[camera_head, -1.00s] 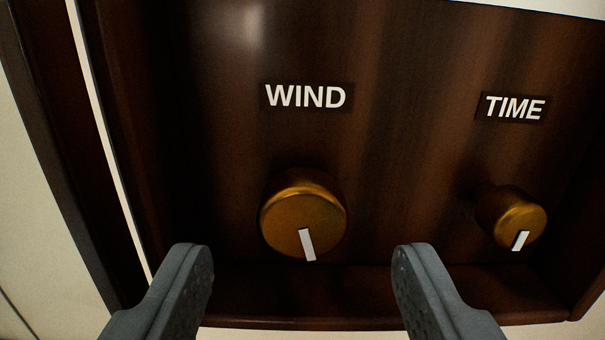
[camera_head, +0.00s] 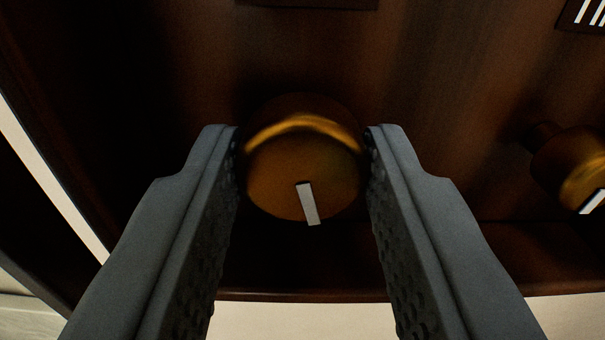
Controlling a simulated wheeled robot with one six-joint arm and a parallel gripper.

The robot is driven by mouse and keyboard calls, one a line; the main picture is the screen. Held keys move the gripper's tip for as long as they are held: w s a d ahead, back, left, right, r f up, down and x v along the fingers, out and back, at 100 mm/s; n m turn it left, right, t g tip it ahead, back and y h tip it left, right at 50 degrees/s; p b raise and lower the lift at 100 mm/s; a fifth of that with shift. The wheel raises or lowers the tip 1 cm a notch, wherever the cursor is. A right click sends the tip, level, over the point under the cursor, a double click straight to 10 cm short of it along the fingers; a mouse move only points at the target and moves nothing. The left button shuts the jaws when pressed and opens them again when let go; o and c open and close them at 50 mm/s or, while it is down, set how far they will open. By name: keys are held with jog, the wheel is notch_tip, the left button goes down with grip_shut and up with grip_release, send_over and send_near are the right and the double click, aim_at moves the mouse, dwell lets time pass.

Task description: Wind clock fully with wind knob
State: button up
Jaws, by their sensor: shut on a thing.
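The wind knob (camera_head: 285,175) is a round brass knob on a dark wooden clock panel (camera_head: 430,90). Its white pointer mark (camera_head: 308,204) points down and slightly right. My gripper (camera_head: 304,148) is shut on the wind knob, with one grey finger against its left side and one against its right side. The WIND label above is almost wholly cut off by the top edge of the view.
The smaller time knob (camera_head: 570,165) sticks out of the panel to the right, with its white mark pointing down. Part of its label (camera_head: 585,14) shows above it. A wooden ledge (camera_head: 300,293) runs along the panel's bottom, and a pale surface lies at lower left.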

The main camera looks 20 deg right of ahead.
jog(key=shift+m, duration=1.6)
jog(key=o, duration=1)
jog(key=shift+c, duration=0.2)
jog(key=shift+s, duration=0.1)
jog(key=v, duration=1.7)
jog(key=shift+s, duration=0.1)
